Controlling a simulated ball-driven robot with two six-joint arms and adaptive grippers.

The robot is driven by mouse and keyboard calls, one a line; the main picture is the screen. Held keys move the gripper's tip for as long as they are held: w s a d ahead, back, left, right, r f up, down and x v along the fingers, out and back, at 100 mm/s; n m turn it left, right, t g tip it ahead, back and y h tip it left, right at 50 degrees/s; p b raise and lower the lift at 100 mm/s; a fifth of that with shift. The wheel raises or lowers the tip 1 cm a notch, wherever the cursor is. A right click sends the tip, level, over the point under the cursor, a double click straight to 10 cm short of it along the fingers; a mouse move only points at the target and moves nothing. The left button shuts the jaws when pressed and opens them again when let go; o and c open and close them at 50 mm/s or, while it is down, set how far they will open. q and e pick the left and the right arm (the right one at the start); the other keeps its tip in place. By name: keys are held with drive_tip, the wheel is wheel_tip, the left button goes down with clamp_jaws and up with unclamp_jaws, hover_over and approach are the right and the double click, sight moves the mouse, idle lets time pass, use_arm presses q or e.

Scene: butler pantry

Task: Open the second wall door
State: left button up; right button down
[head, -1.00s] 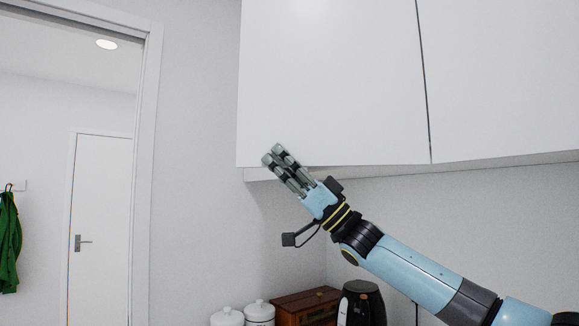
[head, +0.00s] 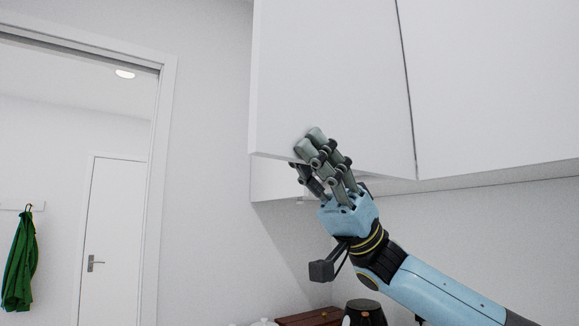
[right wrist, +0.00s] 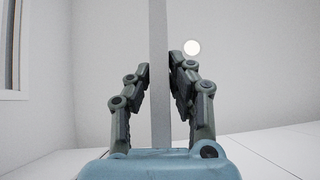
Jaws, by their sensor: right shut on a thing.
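The white wall door (head: 330,75) on the left is slightly ajar, its lower left corner standing out from the cabinet body (head: 275,180). My right gripper (head: 309,145) is shut on this door at its lower edge near that corner, with fingers on both faces. In the right wrist view, the door (right wrist: 159,35) shows edge-on as a thin upright strip between the two sets of fingers. A second white wall door (head: 490,80) is to the right, flush and closed. My left gripper is out of view.
Below the cabinet are a brown wooden box (head: 310,318) and a black appliance (head: 365,313). A doorway frame (head: 160,200) stands at left, with a green garment (head: 20,265) hanging beyond it. The space left of the cabinet is free.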

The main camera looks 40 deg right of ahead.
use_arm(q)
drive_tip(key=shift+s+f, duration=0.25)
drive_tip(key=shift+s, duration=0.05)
use_arm(e)
drive_tip(key=s+n+g, duration=0.1)
drive_tip(key=s+g, duration=0.2)
drive_tip(key=shift+d, duration=0.1)
drive_tip(key=c, duration=1.2)
unclamp_jaws()
drive_tip(key=shift+c, duration=0.2)
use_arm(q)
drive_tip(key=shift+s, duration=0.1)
use_arm(e)
drive_tip(key=shift+d, duration=0.1)
